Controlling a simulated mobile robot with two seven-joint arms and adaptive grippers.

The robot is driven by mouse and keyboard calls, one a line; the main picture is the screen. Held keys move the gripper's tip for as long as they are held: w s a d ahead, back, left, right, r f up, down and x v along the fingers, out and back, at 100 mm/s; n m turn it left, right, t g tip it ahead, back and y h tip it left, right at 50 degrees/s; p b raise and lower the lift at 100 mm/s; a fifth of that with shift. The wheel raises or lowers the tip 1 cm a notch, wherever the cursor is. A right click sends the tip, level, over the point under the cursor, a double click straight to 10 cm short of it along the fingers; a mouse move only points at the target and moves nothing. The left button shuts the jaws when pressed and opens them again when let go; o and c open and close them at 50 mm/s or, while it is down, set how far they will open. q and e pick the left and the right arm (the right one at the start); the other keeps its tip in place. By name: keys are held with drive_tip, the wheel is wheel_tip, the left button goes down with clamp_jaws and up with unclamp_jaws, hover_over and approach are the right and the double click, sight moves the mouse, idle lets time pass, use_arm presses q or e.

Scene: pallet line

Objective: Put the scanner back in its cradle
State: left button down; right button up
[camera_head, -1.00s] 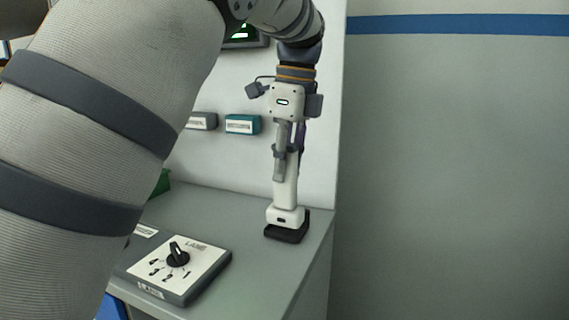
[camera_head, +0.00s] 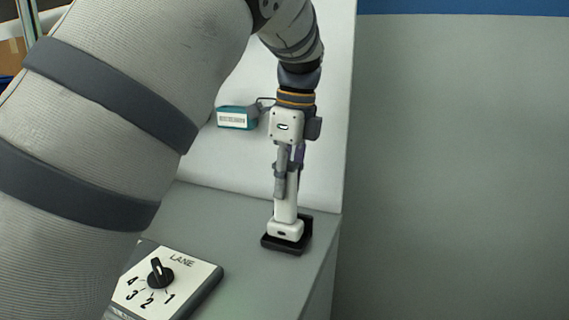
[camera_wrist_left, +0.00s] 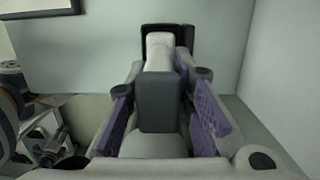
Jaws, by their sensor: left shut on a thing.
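The white scanner (camera_head: 286,229) is upright at the right end of the grey counter, its head end down at the black cradle (camera_head: 301,247). My left gripper (camera_head: 287,184) is above it, shut on its handle. In the left wrist view the scanner (camera_wrist_left: 160,50) lies between the purple finger pads, with the dark cradle (camera_wrist_left: 183,36) around its far end. I cannot tell whether the scanner is fully seated. My right gripper is not in view.
A lane selector box (camera_head: 178,290) with a black knob sits on the counter (camera_head: 235,215) at front left. A teal labelled box (camera_head: 236,117) is at the white panel behind. The counter's right edge is close to the cradle.

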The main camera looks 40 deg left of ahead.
use_arm(q)
drive_tip(key=shift+f, duration=0.35)
drive_tip(key=shift+f, duration=0.45)
drive_tip(key=c, duration=1.3)
unclamp_jaws()
drive_tip(key=shift+f, duration=0.1)
drive_tip(key=r, duration=0.4)
drive_tip(key=d+r, duration=0.1)
drive_tip(key=r, duration=0.7)
drive_tip(key=shift+w+d, duration=0.15)
drive_tip(key=shift+w, duration=0.2)
